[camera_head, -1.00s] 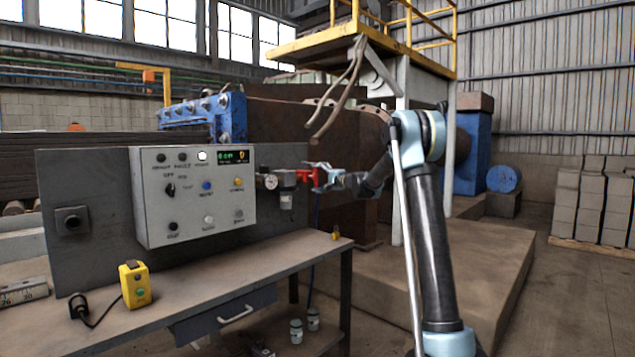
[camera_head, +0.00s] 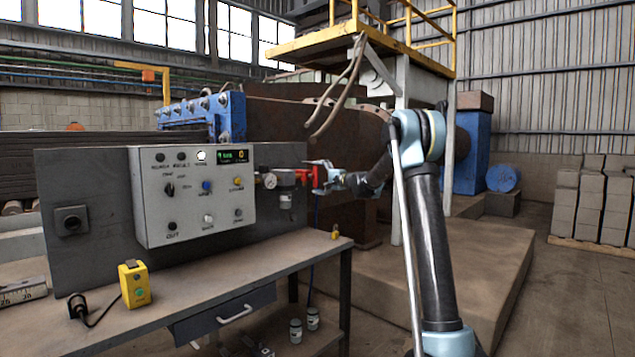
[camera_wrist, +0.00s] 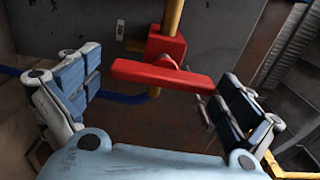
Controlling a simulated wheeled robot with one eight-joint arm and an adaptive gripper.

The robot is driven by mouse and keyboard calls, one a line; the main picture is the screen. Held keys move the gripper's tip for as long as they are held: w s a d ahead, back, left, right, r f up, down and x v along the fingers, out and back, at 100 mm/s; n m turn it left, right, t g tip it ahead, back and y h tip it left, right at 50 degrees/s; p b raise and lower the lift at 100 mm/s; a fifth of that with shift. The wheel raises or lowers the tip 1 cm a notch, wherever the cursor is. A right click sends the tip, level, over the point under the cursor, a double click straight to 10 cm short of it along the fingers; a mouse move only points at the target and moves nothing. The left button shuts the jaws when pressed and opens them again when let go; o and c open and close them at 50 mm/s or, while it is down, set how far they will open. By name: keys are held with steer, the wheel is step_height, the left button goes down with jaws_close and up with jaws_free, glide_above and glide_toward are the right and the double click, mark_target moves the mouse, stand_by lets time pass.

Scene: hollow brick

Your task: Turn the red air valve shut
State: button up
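The red air valve (camera_head: 303,177) sits on the pipework at the right end of the bench's back panel. In the wrist view its red body (camera_wrist: 165,47) is on a yellow-brown pipe (camera_wrist: 173,15), and its flat red handle (camera_wrist: 150,74) lies across that pipe, slightly tilted. My gripper (camera_head: 328,174) is right at the valve from the right. In the wrist view my gripper (camera_wrist: 158,98) is open, one finger beyond each end of the handle. Gaps show between handle and fingers; I see no contact. In the head view the gripper partly covers the handle.
A pressure gauge (camera_head: 270,180) and filter bowl (camera_head: 286,200) are left of the valve. The control box (camera_head: 190,195) hangs on the panel. A blue hose (camera_wrist: 125,98) passes behind the handle. A yellow device (camera_head: 134,284) stands on the bench (camera_head: 230,285).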

steer(key=v, duration=1.2)
steer(key=shift+s+f, duration=0.1)
steer(key=s+d+f+n+g+h, duration=0.2)
steer(key=s+f, duration=0.1)
steer(key=s, duration=0.7)
steer(key=s+d+f+n+g+h, duration=0.1)
steer(key=s+f+n, duration=0.15)
steer(key=s, duration=0.75)
steer(key=s+d+f+n+g+h, duration=0.15)
steer(key=s+f, duration=0.25)
steer(key=s, duration=0.5)
steer(key=s+d+f+g+h, duration=0.1)
steer(key=s+d+f+h, duration=0.2)
steer(key=s+d+f, duration=0.3)
steer(key=s+d+f+n+g+h, duration=0.1)
steer(key=s+d+f, duration=0.5)
steer(key=s, duration=0.9)
steer(key=s+d+f+n+g+h, duration=0.1)
steer(key=s+d+f+h, duration=0.4)
steer(key=s+f, duration=0.5)
steer(key=shift+s+d+f+g+h, duration=0.15)
steer(key=shift+s+d+g+h, duration=0.25)
steer(key=shift+s+g, duration=0.2)
steer(key=shift+w, duration=0.1)
